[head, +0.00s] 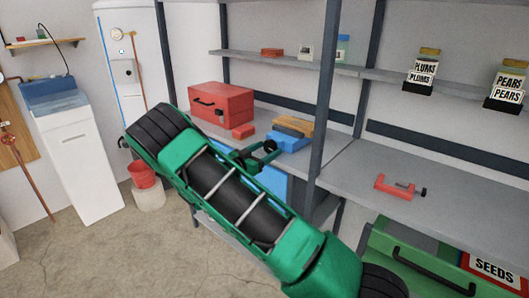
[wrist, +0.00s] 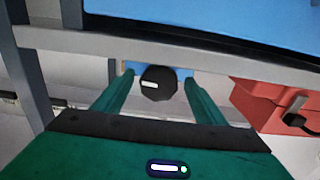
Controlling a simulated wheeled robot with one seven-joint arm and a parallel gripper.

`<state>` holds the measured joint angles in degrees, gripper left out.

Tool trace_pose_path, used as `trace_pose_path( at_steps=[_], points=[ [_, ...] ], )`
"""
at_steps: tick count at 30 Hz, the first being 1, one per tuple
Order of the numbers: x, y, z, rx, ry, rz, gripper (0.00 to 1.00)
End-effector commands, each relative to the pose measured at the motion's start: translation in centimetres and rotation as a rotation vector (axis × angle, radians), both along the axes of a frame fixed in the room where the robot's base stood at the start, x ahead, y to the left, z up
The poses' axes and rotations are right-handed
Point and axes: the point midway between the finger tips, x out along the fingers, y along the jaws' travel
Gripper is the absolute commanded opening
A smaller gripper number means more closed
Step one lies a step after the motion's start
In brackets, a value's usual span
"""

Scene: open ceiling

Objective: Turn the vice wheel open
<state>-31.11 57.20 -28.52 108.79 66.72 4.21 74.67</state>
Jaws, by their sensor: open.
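The vice (head: 288,141) is a blue block with a tan wooden piece on top, standing on the workbench. Its wheel (wrist: 159,83) is a dark round knob with a white mark, seen nearly face-on in the wrist view. In the head view the dark wheel (head: 270,147) shows small at the vice's front, beside my fingers. My gripper (wrist: 157,82) is open, with one green finger on each side of the wheel in the picture. In the head view my gripper (head: 258,154) is at the vice's near side, partly hidden by my arm. I cannot tell whether the fingers touch the wheel.
A red toolbox (head: 221,103) and a small red block (head: 243,131) are left of the vice. A grey shelf post (head: 325,100) stands to its right. A red clamp (head: 394,187) lies on the right bench. The upper shelf holds jars and small items.

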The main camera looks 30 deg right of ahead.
Motion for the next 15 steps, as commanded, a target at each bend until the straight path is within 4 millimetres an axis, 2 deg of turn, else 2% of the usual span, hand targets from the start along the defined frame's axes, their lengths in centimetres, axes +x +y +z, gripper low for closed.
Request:
trace_pose_path(
  at_steps=[7,8,12,13,15],
  points=[
    [0.04,-0.08,0.01,0.0,0.0,0.0,0.65],
    [0.04,-0.08,0.01,0.0,0.0,0.0,0.62],
    [0.04,-0.06,0.01,0.0,0.0,0.001,0.29],
    [0.05,-0.05,0.01,0.0,0.0,0.001,0.24],
    [0.1,0.03,0.02,0.0,0.0,0.002,0.24]
  ],
)
